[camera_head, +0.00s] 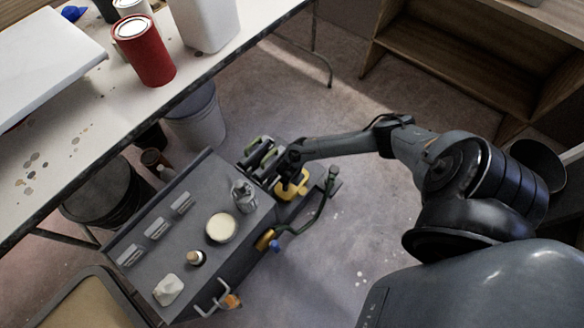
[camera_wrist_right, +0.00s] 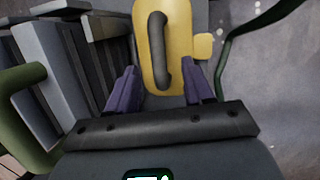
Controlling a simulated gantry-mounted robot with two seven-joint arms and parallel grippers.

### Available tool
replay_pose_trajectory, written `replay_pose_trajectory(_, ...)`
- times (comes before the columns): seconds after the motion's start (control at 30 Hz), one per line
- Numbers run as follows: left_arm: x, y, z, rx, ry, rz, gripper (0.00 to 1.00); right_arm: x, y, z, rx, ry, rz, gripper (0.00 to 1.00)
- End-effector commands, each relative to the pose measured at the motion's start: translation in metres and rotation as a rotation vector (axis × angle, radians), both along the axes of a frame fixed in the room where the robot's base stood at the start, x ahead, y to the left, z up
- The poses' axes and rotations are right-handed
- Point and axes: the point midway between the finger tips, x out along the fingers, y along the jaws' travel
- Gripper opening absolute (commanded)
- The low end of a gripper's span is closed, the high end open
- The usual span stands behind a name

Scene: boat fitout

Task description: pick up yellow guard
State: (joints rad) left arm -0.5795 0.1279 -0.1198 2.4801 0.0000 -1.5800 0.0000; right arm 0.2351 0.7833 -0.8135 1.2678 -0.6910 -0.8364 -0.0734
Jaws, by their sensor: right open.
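The yellow guard (camera_head: 291,187) lies at the far right end of the grey cart in the head view, partly hidden by my right gripper (camera_head: 290,165). In the right wrist view the yellow guard (camera_wrist_right: 176,75) is a rounded plate with a dark handle (camera_wrist_right: 160,48) along it. My right gripper (camera_wrist_right: 161,88) is open. Its two purple-grey fingers stand on either side of the guard's near end, and I see gaps beside it. I cannot tell how far the guard is below the fingertips. My left gripper is not in view.
The grey cart (camera_head: 140,235) carries a round tin (camera_head: 221,227), a small bottle (camera_head: 196,258) and a white lump (camera_head: 168,290). Grey slabs with a green handle (camera_wrist_right: 27,82) stand close left of my right gripper. A dark green hose (camera_wrist_right: 262,28) curves at right.

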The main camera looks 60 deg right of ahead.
Motion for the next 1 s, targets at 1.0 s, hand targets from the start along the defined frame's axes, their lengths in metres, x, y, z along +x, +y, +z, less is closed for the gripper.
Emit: replay_pose_trajectory(1.0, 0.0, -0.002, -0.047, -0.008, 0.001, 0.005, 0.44, 0.006, -0.016, -0.049, 0.0, -0.001, -0.001, 0.33)
